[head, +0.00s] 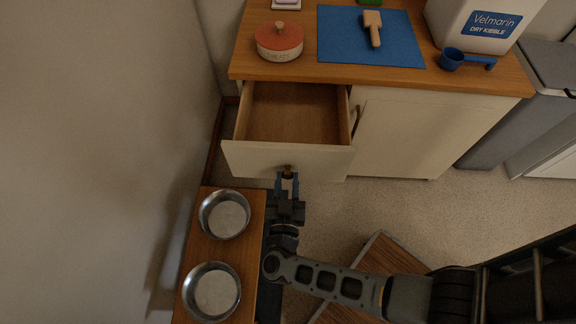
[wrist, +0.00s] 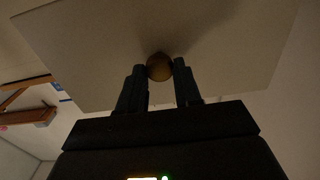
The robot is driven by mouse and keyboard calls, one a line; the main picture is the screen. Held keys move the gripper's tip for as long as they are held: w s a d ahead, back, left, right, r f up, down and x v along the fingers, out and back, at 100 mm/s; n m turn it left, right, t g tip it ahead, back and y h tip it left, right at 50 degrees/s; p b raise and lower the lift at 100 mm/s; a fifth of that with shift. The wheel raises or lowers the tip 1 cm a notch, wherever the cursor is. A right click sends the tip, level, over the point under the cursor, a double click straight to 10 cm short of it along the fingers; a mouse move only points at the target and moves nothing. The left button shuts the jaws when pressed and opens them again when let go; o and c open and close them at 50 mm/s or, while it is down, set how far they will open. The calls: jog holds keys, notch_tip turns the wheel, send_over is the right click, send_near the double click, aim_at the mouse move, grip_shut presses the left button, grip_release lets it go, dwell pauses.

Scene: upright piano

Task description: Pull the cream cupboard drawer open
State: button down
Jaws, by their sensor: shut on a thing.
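The cream cupboard drawer (head: 292,113) is pulled well out of the cream cupboard, and its wooden inside is empty. Its cream front panel (head: 250,157) fills much of the wrist view too (wrist: 215,45). The fingers hide the sides of the knob.
The wooden counter (head: 300,71) holds a lidded pot (head: 279,40), a blue mat (head: 345,50) with a wooden-handled tool (head: 373,27), a blue scoop (head: 465,59) and a kibble container (head: 470,25). Two metal bowls (head: 224,214) (head: 212,291) stand on a wooden stand close left of my gripper. A cupboard door (head: 420,135) adjoins the drawer.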

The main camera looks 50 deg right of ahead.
jog(key=shift+s+a, duration=0.15)
jog(key=c, duration=0.8)
grip_release()
jog(key=v, duration=0.7)
jog(key=shift+s+a+b, duration=0.25)
jog(key=shift+a+b, duration=0.05)
jog(key=shift+b, duration=0.1)
